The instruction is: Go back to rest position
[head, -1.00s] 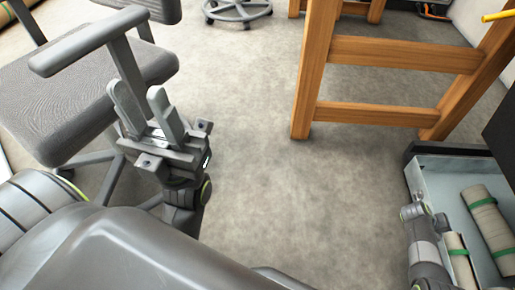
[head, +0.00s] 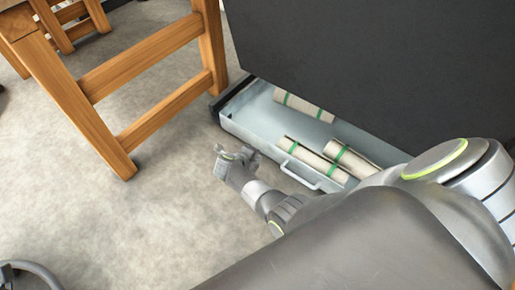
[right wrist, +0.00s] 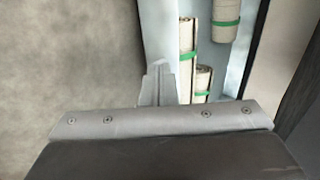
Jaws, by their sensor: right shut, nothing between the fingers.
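My right gripper (head: 226,153) is at the middle of the head view, in front of the open drawer and outside it, over the floor. Its fingers are shut and empty. In the right wrist view the closed fingers (right wrist: 158,84) show against the drawer's edge. My left gripper is not in any view now.
An open light-grey drawer (head: 240,128) with a front handle (head: 299,178) holds beige rolls with green bands (head: 303,105). A large dark cabinet (head: 360,60) stands above it. A wooden table frame (head: 85,115) is at the left. The grey floor (head: 150,215) between is clear.

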